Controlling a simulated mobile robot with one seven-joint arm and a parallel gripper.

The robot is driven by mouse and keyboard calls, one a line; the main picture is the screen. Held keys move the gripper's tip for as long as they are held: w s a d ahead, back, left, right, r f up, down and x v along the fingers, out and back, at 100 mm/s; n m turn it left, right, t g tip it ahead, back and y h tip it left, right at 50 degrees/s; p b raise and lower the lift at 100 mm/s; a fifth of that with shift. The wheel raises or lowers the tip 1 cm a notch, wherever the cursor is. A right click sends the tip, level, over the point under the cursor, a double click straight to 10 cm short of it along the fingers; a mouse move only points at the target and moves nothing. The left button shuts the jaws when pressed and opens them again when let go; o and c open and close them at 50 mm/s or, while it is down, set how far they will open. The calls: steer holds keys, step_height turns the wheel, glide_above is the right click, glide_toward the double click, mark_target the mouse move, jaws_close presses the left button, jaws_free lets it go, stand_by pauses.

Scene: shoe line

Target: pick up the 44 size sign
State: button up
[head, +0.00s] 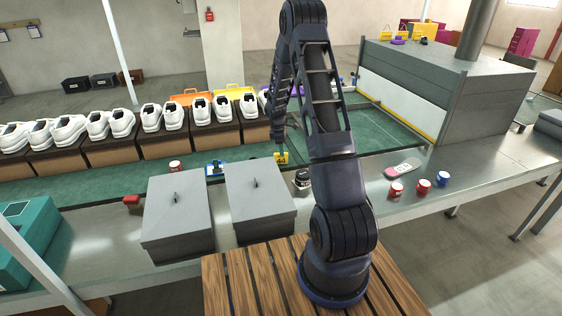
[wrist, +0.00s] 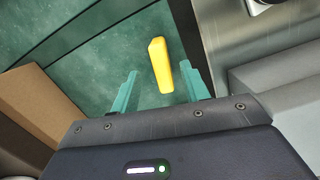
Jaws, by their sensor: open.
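The yellow 44 size sign (head: 282,158) stands on the green conveyor surface, just below the end of my arm in the head view. In the wrist view the sign (wrist: 160,66) shows from above as a narrow yellow block, slightly tilted in the picture. My gripper (wrist: 160,85) is open, with its two teal fingers on either side of the sign's near end. I cannot tell whether the fingers are low enough to be level with it. In the head view my gripper is mostly hidden behind my arm.
White shoes on brown boxes (head: 110,155) line the far side of the green belt (head: 90,186). Two grey lidded boxes (head: 177,215) stand on the near metal table. Red and blue cups (head: 424,186) and a pink-and-white item (head: 403,168) lie to the right.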

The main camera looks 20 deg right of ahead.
mark_target(282, 164)
steer(key=shift+s+d+f, duration=0.1)
steer(key=shift+f, duration=2.85)
steer(key=shift+c, duration=0.5)
jaws_close()
